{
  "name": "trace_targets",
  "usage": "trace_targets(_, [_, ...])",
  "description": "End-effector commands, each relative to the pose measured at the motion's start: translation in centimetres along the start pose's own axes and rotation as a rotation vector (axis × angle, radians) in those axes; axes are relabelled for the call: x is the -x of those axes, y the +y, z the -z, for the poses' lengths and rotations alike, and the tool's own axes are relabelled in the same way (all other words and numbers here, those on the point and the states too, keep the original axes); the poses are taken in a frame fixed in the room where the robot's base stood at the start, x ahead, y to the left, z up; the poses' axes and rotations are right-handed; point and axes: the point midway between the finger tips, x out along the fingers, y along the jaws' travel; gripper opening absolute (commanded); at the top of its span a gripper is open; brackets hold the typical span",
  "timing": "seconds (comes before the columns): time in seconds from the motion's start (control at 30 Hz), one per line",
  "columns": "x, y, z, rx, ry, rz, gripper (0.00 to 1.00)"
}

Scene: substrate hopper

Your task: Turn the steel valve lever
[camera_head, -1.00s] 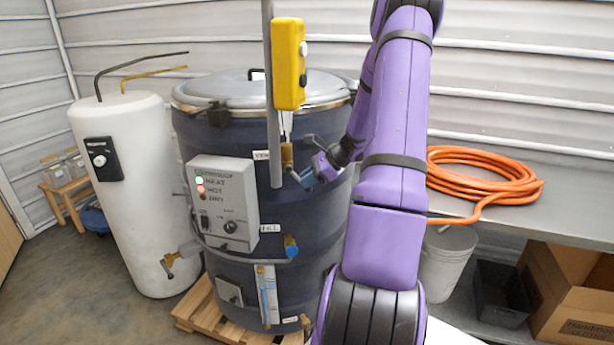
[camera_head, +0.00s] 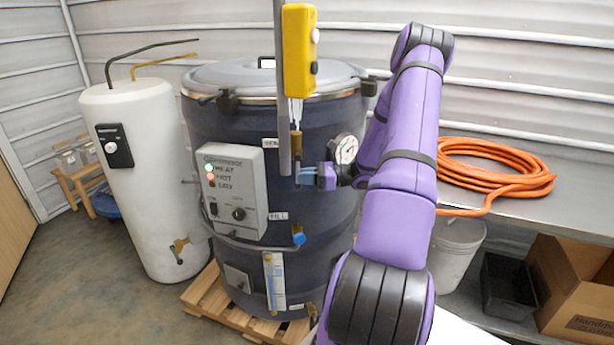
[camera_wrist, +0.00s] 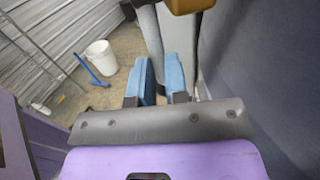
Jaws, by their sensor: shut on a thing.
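A brass valve (camera_head: 296,143) sits on the right front of the dark blue vessel (camera_head: 330,215), below a yellow box (camera_head: 299,50). My gripper (camera_head: 308,175) is just below the valve, with its blue fingers pointing left. The wrist view shows the two fingers (camera_wrist: 158,78) close together. A grey bar, which looks like the steel lever (camera_wrist: 151,38), runs down between them, and the gripper is shut on it. A brass part (camera_wrist: 188,5) shows above. In the head view the lever is mostly hidden, and its angle cannot be told.
A grey vertical pipe (camera_head: 284,100) stands just left of the valve. A round gauge (camera_head: 346,148) is right beside my wrist. A control box (camera_head: 233,192) is on the vessel's front. A white tank (camera_head: 140,190) stands left, and an orange hose (camera_head: 490,172) lies on the right bench.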

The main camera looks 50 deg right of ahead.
Motion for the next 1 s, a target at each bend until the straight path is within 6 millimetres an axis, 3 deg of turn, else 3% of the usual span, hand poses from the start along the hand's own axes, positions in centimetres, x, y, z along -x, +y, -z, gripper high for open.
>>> trace_targets(0.5, [-0.20, 0.01, -0.01, -0.003, -0.019, -0.001, 0.00])
trace_targets(0.53, [-0.20, 0.01, -0.01, -0.003, -0.019, -0.001, 0.21])
trace_targets(0.6, [-0.19, 0.01, 0.00, -0.003, -0.019, -0.001, 0.37])
trace_targets(0.63, [-0.18, 0.01, 0.00, -0.003, -0.018, -0.001, 0.40])
trace_targets(1.0, [0.47, 0.00, 0.05, -0.003, -0.016, 0.000, 0.40])
